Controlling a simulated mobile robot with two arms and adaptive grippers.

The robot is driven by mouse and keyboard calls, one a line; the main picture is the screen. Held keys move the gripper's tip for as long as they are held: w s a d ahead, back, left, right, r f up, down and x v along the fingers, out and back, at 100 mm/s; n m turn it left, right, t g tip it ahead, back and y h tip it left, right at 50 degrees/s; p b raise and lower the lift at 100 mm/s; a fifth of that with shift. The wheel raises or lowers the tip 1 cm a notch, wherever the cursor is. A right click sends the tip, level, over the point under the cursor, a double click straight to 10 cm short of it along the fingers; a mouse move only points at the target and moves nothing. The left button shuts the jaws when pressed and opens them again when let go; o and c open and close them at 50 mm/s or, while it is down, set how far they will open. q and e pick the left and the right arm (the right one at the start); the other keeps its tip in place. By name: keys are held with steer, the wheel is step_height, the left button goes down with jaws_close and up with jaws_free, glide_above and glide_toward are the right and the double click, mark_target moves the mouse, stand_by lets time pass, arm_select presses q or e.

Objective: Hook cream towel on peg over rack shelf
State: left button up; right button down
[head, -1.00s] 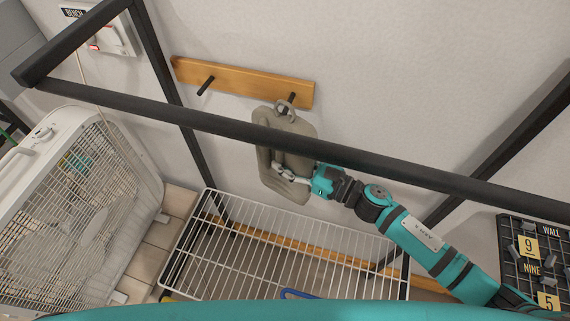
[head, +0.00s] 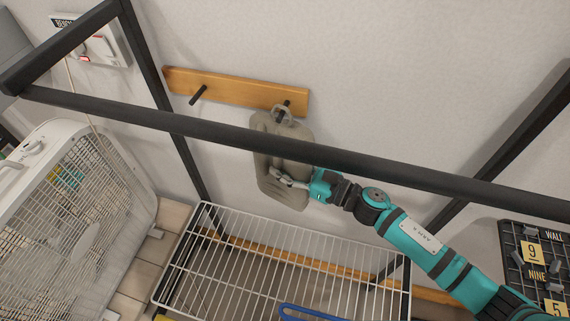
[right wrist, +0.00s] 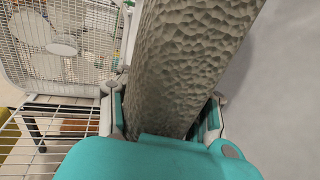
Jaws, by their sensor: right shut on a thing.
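The cream towel (head: 268,140), grey-beige in this light, hangs upright against the wall below the wooden peg board (head: 235,90). The loop (head: 284,113) at its top is at the right dark peg (head: 285,105) and appears to be around it; the exact contact is hard to tell. The left peg (head: 198,95) is bare. My right gripper (head: 287,180) is shut on the towel's lower half, and the towel fills the space between the fingers in the right wrist view (right wrist: 190,70). The wire rack shelf (head: 290,240) lies below. My left gripper is not in view.
A white box fan (head: 70,220) stands left. A dark grid panel with number tags (head: 520,262) is at the right. A blue object (head: 310,312) lies on the shelf's front.

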steer(key=c, duration=0.8)
jaws_free()
steer(key=shift+o, duration=0.2)
steer(key=shift+s+d, duration=0.15)
steer(key=shift+d, duration=0.05)
steer(key=v, duration=1.1)
steer(key=shift+d, duration=0.25)
steer(key=shift+s, duration=0.15)
